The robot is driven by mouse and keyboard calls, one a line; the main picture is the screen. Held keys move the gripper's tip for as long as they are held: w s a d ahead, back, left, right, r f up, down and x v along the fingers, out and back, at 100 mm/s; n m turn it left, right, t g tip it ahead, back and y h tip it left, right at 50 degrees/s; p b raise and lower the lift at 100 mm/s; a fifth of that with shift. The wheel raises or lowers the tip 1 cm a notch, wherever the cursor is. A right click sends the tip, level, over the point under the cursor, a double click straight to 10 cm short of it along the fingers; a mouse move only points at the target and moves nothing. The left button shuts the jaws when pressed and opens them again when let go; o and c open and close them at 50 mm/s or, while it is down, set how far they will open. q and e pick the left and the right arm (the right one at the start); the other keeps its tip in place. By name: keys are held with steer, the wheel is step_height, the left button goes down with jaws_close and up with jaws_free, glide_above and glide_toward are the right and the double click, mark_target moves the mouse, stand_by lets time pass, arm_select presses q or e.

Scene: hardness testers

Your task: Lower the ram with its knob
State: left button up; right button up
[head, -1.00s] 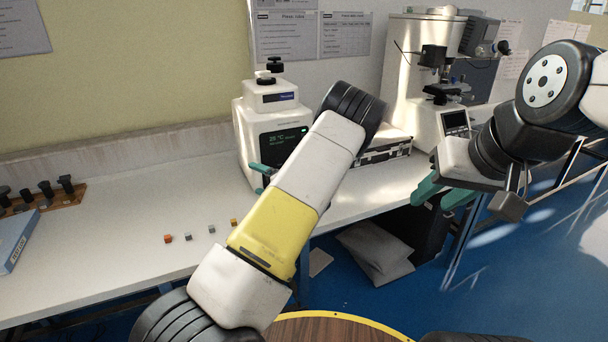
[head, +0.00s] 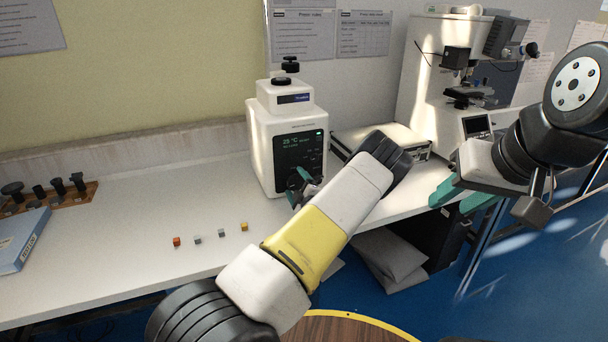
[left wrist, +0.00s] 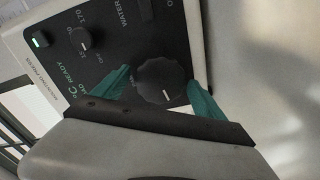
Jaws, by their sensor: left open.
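The white press (head: 268,150) stands on the bench with a dark front panel (head: 290,150) and a lit green readout. In the left wrist view, a large round black knob (left wrist: 160,82) with a white mark sits on that panel. My left gripper (left wrist: 158,78) is open, with one teal finger on each side of this knob; I cannot tell whether they touch it. In the head view my left gripper (head: 303,184) is at the panel's lower part, and the knob there is mostly hidden. My right gripper (head: 455,196) is open and empty, off to the right.
A smaller knob (left wrist: 80,40) sits on the same panel. A microscope-like tester (head: 470,92) and a flat case (head: 418,150) stand to the right. Several small cubes (head: 221,233) lie on the bench front. A blue book (head: 20,240) and a wooden rack (head: 85,195) are far left.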

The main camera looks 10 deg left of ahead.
arm_select(q)
steer(key=shift+w+a, duration=0.1)
steer(key=shift+w, duration=0.05)
steer(key=c, duration=1.4)
steer(key=shift+o, duration=0.2)
steer(key=shift+n, duration=0.3)
